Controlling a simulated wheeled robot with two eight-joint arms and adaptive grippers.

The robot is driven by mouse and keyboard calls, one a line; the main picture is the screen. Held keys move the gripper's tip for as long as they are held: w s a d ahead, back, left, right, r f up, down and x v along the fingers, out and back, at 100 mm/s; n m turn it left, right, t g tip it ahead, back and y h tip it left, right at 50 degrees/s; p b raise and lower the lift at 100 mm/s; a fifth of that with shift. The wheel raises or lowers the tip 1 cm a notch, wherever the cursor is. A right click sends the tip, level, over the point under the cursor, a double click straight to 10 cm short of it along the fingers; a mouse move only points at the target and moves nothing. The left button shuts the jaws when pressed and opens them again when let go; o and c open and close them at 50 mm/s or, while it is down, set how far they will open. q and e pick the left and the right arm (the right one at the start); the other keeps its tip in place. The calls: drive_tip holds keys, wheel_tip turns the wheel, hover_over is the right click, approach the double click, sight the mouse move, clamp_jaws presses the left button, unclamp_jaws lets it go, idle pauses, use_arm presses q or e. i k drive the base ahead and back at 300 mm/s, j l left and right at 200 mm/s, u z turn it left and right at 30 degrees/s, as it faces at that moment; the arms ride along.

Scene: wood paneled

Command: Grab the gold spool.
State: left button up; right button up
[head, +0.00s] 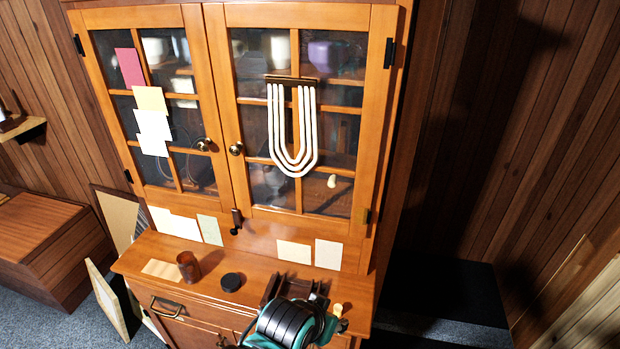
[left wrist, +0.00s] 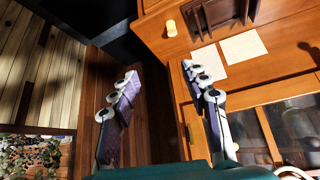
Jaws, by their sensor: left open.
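A small gold spool (head: 338,309) stands on the cabinet's counter near its right front, partly behind my arm in the head view. In the left wrist view the gold spool (left wrist: 171,28) stands upright near the counter edge, beyond the fingertips. My left gripper (left wrist: 160,76) is open and empty, its two fingers wide apart. The spool is apart from both fingers. In the head view my black and teal arm covers the front of the counter, and the gripper's fingers cannot be made out clearly there. My right gripper is in neither view.
A dark slotted rack (head: 290,284) stands left of the spool, close to my arm. A black round lid (head: 231,282) and a brown cup (head: 188,266) sit farther left. Glass-paned cabinet doors (head: 300,215) rise behind. The counter ends just right of the spool.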

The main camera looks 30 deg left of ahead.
sight(338, 307)
drive_tip(key=u, duration=1.6)
drive_tip(key=z, duration=0.85)
drive_tip(key=j+z, duration=1.15)
drive_tip(key=z, duration=0.2)
drive_tip(key=k, duration=0.05)
